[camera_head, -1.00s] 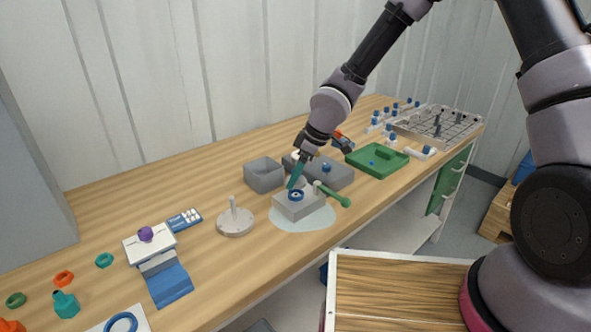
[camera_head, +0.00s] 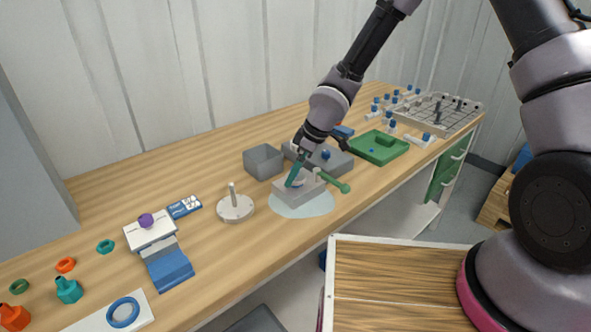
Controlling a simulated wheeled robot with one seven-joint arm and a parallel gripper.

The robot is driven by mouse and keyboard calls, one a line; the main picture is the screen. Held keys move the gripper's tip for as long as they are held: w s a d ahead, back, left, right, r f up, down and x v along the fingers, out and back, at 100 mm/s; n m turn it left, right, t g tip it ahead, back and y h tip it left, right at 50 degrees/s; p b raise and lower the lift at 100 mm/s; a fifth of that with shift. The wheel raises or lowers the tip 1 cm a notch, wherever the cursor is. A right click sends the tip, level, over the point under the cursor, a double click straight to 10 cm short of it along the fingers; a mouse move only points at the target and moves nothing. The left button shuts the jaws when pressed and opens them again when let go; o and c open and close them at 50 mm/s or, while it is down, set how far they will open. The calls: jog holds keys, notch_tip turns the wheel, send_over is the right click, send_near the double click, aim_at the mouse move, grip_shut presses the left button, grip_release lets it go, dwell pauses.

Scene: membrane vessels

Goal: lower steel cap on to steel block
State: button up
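The steel block (camera_head: 300,195) is a light grey block lying on a pale round mat (camera_head: 318,208) near the front edge of the bench. My gripper (camera_head: 293,183), with teal fingers, points down over the block's top. A pale grey round piece, seemingly the steel cap (camera_head: 300,182), is at the fingertips and very low over the block's top. The fingers appear shut on it, though they partly hide it. I cannot tell whether the cap touches the block. The blue ring on the block is hidden now.
A green-handled tool (camera_head: 335,183) lies just right of the block. A white disc with a post (camera_head: 235,208) stands to the left. A green tray (camera_head: 378,147) is farther right.

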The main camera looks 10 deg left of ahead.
jog(key=shift+r, duration=0.1)
jog(key=v, duration=1)
jog(key=shift+r, duration=0.3)
jog(key=shift+d, duration=0.2)
jog(key=w+d+r+m+t+h, duration=0.1)
jog(key=d+r+m+t+h, duration=0.1)
jog(key=d+r+m, duration=0.45)
jog(key=w+d+r+m+t+h, duration=0.1)
jog(key=d+r+m+h, duration=0.15)
jog(key=d+r, duration=0.7)
jog(key=s+d+r+m+t+y, duration=0.2)
jog(key=s+d+r+m+t, duration=0.1)
jog(key=s+d+r+m, duration=0.8)
jog(key=s+d, duration=0.3)
jog(key=shift+r+m, duration=0.3)
jog(key=shift+r, duration=0.1)
